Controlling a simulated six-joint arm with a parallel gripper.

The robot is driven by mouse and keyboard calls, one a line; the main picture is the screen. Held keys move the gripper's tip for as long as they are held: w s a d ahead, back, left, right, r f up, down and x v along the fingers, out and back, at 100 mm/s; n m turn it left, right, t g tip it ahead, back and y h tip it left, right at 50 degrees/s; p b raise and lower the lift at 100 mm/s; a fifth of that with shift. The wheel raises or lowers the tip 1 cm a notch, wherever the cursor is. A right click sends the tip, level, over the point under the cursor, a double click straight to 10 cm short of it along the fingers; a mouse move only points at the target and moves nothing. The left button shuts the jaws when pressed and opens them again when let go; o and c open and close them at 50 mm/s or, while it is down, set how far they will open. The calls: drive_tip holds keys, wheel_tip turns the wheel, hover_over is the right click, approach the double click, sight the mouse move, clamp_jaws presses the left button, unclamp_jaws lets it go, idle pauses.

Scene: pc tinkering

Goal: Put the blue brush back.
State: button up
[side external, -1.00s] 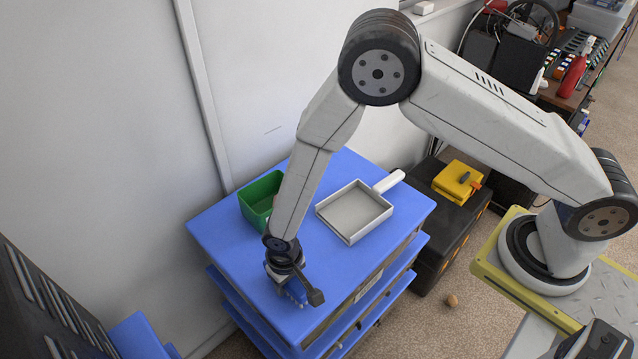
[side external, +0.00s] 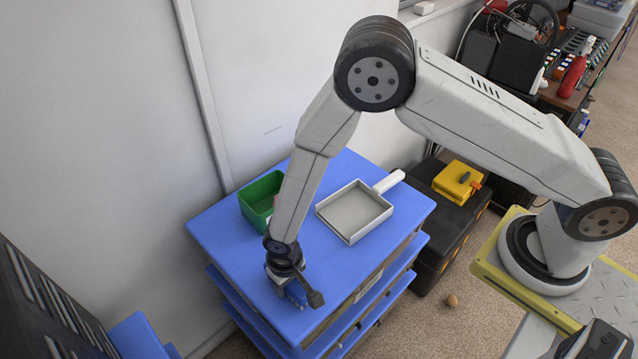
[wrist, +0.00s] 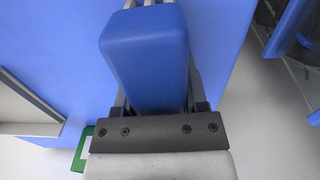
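My gripper (side external: 306,294) is low over the front part of the blue tabletop (side external: 235,225). It is tilted, and a dark end points to the lower right. In the wrist view a blue block (wrist: 145,55) fills the middle ahead of the dark bracket, with grey strips at the top edge.
A green bin (side external: 258,203) stands at the back left, partly behind my arm. The wall is close behind the blue shelf unit. A black case with a yellow box (side external: 457,181) on it stands to the right. The tabletop between gripper and dustpan is clear.

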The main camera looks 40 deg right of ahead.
drive_tip(key=shift+o, duration=0.4)
drive_tip(key=o, duration=0.4)
drive_tip(key=shift+o, duration=0.2)
drive_tip(key=shift+r, duration=0.1)
drive_tip(key=shift+r, duration=3.9)
drive_tip(key=shift+w+d+r, duration=0.15)
drive_tip(key=shift+d+r, duration=0.25)
drive_tip(key=shift+r, duration=0.05)
drive_tip(key=s+d+r+t, duration=0.1)
drive_tip(key=s+d+r, duration=0.2)
drive_tip(key=d+r, duration=0.4)
drive_tip(key=s+d+r+t, duration=0.1)
drive_tip(key=s+d+r, duration=0.2)
drive_tip(key=d+r, duration=0.5)
drive_tip(key=d, duration=0.7)
drive_tip(key=shift+s+t, duration=0.25)
drive_tip(key=shift+t, duration=0.05)
